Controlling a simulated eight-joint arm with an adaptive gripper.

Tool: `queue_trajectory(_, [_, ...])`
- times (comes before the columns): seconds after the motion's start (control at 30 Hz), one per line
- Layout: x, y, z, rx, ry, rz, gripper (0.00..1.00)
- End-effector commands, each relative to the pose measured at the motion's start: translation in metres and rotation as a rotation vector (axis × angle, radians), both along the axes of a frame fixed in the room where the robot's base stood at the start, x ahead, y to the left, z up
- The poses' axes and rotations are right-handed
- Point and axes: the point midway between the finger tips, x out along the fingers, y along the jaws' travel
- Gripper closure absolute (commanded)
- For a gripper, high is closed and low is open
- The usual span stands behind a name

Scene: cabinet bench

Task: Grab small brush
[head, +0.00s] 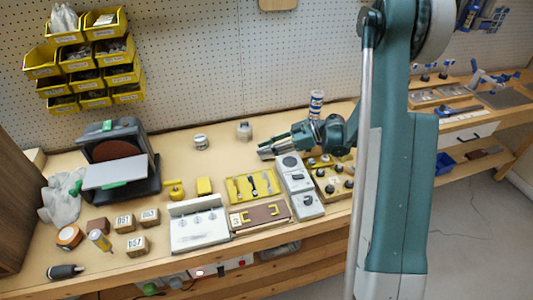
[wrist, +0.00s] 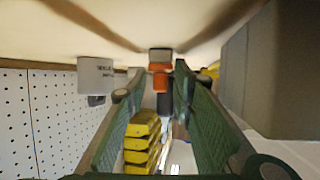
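My gripper (head: 265,153) is above the bench near its back, pointing left. In the wrist view my gripper (wrist: 158,72) has its two green fingers spread apart. A small grey, orange and dark shape (wrist: 160,80) shows between the fingers; I cannot tell what it is or how far off it lies, and no finger visibly closes on it. I cannot clearly make out a small brush. A dark-handled item (head: 66,271) lies at the front left of the bench. A yellow tray (head: 232,190) holds small tools too small to identify.
A grey meter box (head: 300,190) stands just below my gripper, beside a tray of knobs (head: 322,192). Two small jars (head: 200,142) (head: 244,131) stand near the pegboard. A disc sander (head: 118,160) stands at left, under yellow bins (head: 90,60).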

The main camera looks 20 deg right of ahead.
Motion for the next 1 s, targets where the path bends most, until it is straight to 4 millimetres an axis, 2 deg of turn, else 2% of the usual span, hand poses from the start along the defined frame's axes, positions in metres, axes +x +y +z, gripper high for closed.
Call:
queue_trajectory(0.17, [0.000, 0.000, 0.000, 0.000, 0.000, 0.000, 0.75])
queue_trajectory(0.33, [0.000, 0.000, 0.000, 0.000, 0.000, 0.000, 0.94])
queue_trajectory(0.77, [0.000, 0.000, 0.002, 0.000, 0.000, 0.000, 0.94])
queue_trajectory(1.0, [0.000, 0.000, 0.019, 0.000, 0.000, 0.000, 0.94])
